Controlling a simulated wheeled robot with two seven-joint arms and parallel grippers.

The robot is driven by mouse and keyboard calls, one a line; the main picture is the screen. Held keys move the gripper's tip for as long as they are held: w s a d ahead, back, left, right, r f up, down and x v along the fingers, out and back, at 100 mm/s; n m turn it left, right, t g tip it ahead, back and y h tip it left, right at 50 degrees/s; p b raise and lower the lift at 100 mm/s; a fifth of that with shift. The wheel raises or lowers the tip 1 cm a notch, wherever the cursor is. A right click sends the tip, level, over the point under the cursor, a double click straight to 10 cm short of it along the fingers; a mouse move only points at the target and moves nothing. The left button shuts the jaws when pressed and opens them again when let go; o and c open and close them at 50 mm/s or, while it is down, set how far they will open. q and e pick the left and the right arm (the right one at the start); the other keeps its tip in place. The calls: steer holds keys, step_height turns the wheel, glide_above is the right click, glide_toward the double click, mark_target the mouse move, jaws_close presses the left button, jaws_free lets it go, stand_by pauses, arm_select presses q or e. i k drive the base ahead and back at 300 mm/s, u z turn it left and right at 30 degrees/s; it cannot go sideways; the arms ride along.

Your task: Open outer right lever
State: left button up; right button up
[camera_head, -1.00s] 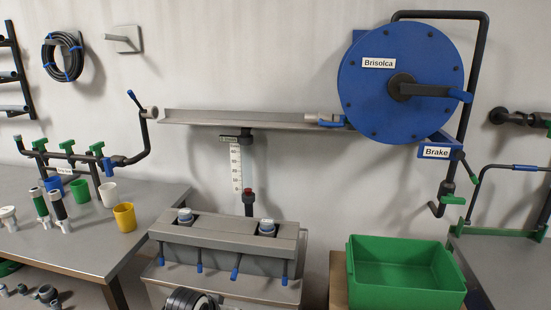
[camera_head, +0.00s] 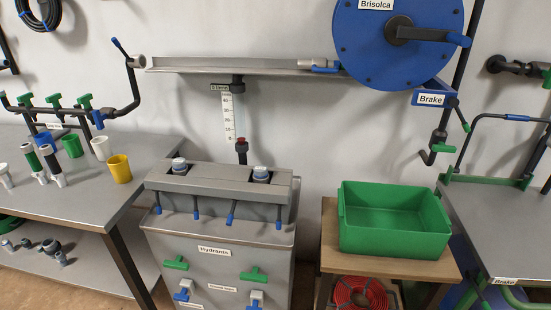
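The grey hydrant box (camera_head: 221,186) stands in the middle of the view, with two pale round caps on top. Several levers with blue tips hang down along its front edge. The outer right lever (camera_head: 279,216) hangs nearly straight down at the right end of the row. The outer left lever (camera_head: 157,203) hangs at the left end. The two levers between them are an inner left lever (camera_head: 196,208) and an inner right lever (camera_head: 231,212), which slants a little. Neither of my grippers is in view.
Below are a "Hydrants" label (camera_head: 214,250) and green and blue handles. A green crate (camera_head: 393,243) sits on a wooden stand to the right. A metal table (camera_head: 100,195) with cups and fittings is to the left. A blue reel (camera_head: 398,50) hangs above. Space before the levers looks clear.

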mark_target(278, 226)
steer(key=k, duration=0.45)
steer(key=u, duration=0.8)
steer(key=i, duration=0.8)
steer(key=z, duration=0.6)
